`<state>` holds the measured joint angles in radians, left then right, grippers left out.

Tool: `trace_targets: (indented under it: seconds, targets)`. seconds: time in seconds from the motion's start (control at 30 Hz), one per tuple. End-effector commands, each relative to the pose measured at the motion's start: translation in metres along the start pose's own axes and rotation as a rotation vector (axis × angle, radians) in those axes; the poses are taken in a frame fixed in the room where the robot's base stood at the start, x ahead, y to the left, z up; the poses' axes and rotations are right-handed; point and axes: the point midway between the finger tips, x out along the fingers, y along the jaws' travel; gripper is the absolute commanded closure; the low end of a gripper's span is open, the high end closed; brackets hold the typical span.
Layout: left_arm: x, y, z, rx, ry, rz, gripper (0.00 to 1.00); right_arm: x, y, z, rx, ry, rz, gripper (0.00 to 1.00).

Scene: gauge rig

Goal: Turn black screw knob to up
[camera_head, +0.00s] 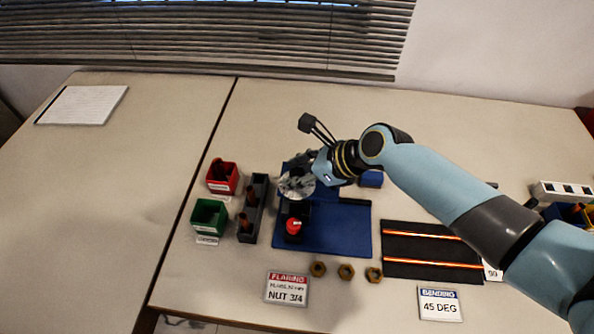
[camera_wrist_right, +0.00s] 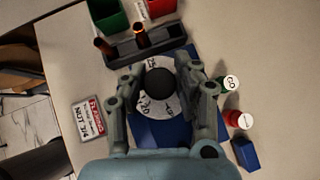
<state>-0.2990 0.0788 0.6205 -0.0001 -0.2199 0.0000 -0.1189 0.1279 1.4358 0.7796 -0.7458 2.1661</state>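The black screw knob (camera_wrist_right: 160,80) sits at the centre of a white round dial (camera_wrist_right: 160,105) with dark markings in the right wrist view. In the head view the dial (camera_head: 297,183) shows above the blue base (camera_head: 345,230), and the knob is hidden by my wrist. My right gripper (camera_wrist_right: 161,66) has its two fingers spread, one on each side of the knob, with a gap seeming to show between fingers and knob. In the head view my right gripper (camera_head: 303,167) is over the dial. Whether a finger touches the knob cannot be told. My left gripper is out of view.
A red bin (camera_head: 222,177), a green bin (camera_head: 208,217) and a grey holder (camera_head: 257,205) stand left of the base. A red-topped part (camera_head: 293,226) stands close by. Several brass nuts (camera_head: 346,272) and a black mat (camera_head: 432,250) lie nearer. The left table is mostly clear.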

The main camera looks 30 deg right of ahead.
Motion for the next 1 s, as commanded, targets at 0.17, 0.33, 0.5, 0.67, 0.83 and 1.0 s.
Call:
trace_targets:
  seconds: [0.17, 0.33, 0.5, 0.67, 0.83, 1.0]
  targets:
    - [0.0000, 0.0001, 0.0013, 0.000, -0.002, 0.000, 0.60, -0.0001, 0.0005, -0.0002, 0.001, 0.000, 0.001, 0.99]
    - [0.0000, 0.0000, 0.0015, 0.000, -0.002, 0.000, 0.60, -0.0001, 0.0005, -0.0003, -0.003, 0.001, 0.005, 1.00]
    - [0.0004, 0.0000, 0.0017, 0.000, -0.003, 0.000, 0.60, 0.0001, 0.0005, -0.0006, -0.028, 0.001, 0.032, 1.00]
    - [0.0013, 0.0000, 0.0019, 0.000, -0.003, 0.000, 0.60, -0.0001, -0.0002, -0.0004, -0.087, 0.001, 0.091, 1.00]
    - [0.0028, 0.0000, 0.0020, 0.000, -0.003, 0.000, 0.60, 0.0001, -0.0004, -0.0006, -0.182, 0.001, 0.187, 1.00]
    - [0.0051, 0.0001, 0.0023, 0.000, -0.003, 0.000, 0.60, 0.0005, -0.0003, -0.0002, -0.295, 0.000, 0.301, 1.00]
